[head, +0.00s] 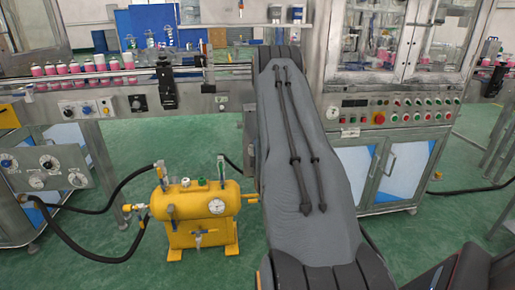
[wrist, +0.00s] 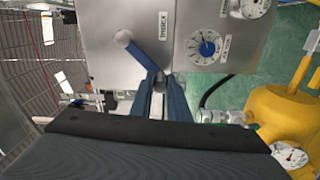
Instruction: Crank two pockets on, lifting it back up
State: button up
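The exact contact is small and partly hidden by the fingers. In the head view my grey arm covers the middle, and both the gripper and the crank are hidden. No pockets can be made out in the wrist view.
A yellow tank (head: 204,206) with gauge and black hoses stands left of my arm. A conveyor (head: 100,79) carries pink bottles at left. A control cabinet (head: 395,110) stands at right.

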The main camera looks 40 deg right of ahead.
jog(key=o, duration=0.3)
jog(key=shift+s+d+f, duration=0.15)
jog(key=shift+s+f, duration=0.05)
jog(key=shift+s, duration=0.05)
jog(key=shift+o, duration=0.4)
jog(key=shift+w+r, duration=0.1)
jog(key=shift+w, duration=0.05)
jog(key=shift+a, duration=0.2)
jog(key=v, duration=0.7)
jog(key=shift+s+a, duration=0.2)
jog(key=shift+s, duration=0.1)
